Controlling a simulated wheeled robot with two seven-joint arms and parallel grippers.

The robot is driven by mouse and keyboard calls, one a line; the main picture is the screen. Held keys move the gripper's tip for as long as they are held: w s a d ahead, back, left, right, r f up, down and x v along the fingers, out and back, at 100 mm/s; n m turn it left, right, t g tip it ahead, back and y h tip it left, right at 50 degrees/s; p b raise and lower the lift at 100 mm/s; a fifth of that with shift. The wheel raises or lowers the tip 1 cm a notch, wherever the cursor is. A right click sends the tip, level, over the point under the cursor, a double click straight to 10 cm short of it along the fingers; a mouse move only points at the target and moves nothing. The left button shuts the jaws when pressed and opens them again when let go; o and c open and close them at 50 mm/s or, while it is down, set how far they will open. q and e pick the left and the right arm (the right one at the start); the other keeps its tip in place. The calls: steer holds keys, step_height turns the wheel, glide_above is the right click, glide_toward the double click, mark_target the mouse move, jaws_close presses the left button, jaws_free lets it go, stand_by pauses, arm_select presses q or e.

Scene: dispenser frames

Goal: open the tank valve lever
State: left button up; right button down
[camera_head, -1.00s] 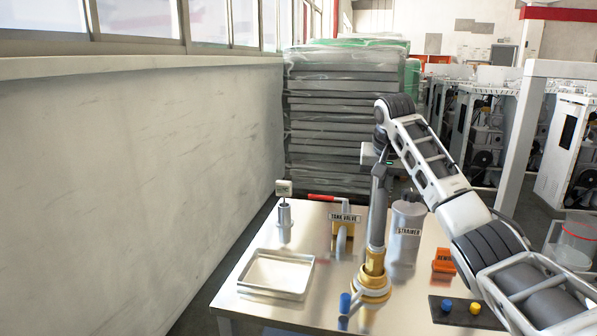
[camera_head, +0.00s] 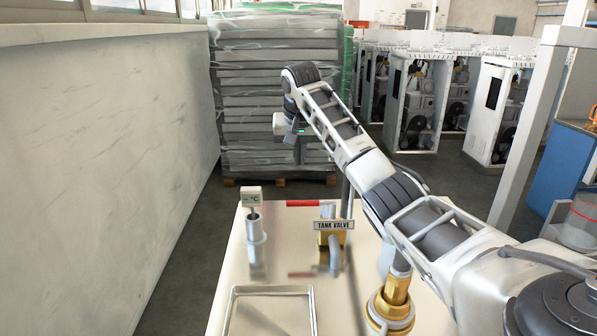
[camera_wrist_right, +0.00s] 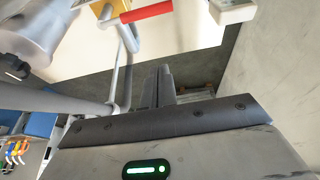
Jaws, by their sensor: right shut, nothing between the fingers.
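The tank valve has a yellow body (camera_head: 344,237) with a "TANK VALVE" label (camera_head: 333,225) and a grey pipe below. Its red lever handle (camera_head: 303,203) points left from the valve, roughly level. It also shows at the top of the right wrist view (camera_wrist_right: 146,13). My right gripper (camera_head: 298,150) is above the lever in the head view, beyond the table's far edge; its fingertips are hard to make out there. In the right wrist view its fingers (camera_wrist_right: 162,72) are together and empty, apart from the red handle. My left gripper is not in view.
A gauge marked °C (camera_head: 251,197) stands on a post left of the valve. A shallow metal tray (camera_head: 233,310) lies in front. A brass fitting (camera_head: 391,308) with an upright pipe stands at the right. A wrapped pallet stack (camera_head: 270,85) stands behind the table; a wall runs along the left.

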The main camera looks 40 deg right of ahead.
mark_target(307, 203)
step_height(307, 203, down, 9)
steer(key=p, duration=0.2)
steer(key=shift+s+a, duration=0.25)
stand_by(0.4)
steer(key=shift+f, duration=0.1)
